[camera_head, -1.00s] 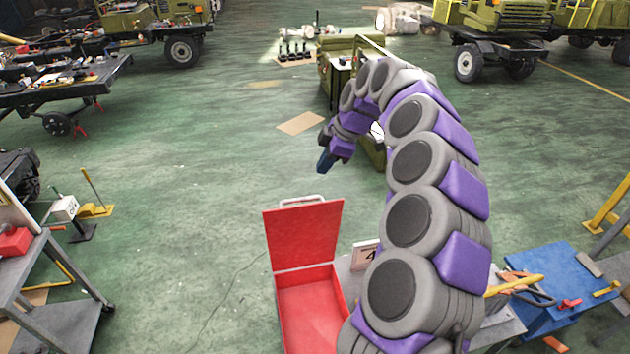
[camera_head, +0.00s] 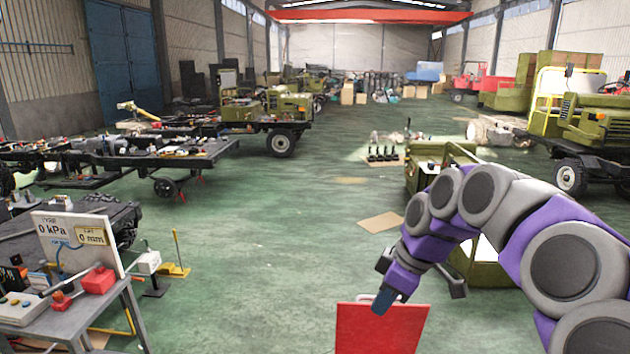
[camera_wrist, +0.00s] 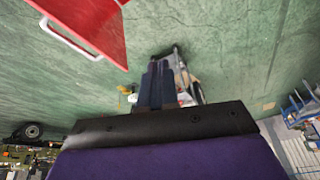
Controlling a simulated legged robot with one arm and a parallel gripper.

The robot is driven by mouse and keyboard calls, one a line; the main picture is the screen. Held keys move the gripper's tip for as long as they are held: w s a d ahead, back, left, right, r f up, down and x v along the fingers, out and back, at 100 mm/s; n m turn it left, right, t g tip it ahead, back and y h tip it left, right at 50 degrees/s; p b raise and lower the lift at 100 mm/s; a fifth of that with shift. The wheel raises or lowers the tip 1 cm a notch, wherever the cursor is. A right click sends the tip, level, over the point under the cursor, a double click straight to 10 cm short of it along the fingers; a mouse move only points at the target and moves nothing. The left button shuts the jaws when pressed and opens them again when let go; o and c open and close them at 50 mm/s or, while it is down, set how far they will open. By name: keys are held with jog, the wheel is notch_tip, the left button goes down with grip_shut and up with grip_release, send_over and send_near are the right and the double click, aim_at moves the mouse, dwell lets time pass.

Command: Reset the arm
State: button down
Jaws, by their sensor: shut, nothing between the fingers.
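My arm, grey and purple, arches in from the right of the head view and bends down at its far end. The toolbox's lower part is out of the head view.
A grey cart (camera_head: 75,318) with a gauge board (camera_head: 75,240) stands at the left. Vehicle chassis (camera_head: 160,152) and green trucks (camera_head: 590,125) stand farther back. A flat cardboard piece (camera_head: 381,222) lies on the floor. The green floor (camera_head: 270,255) at centre-left is clear.

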jog(key=s+f+m+g+h+b, duration=0.1)
jog(key=s+f+m+b, duration=0.4)
jog(key=s+f, duration=0.7)
jog(key=s+d+f+m+g+h+b, duration=0.1)
jog(key=s+f+m+b, duration=0.5)
jog(key=s+f, duration=0.6)
jog(key=s+m+g+h, duration=0.1)
jog(key=s, duration=0.7)
jog(key=shift+s+m+h, duration=0.2)
jog(key=shift+m+h, duration=0.2)
jog(key=shift+d, duration=0.1)
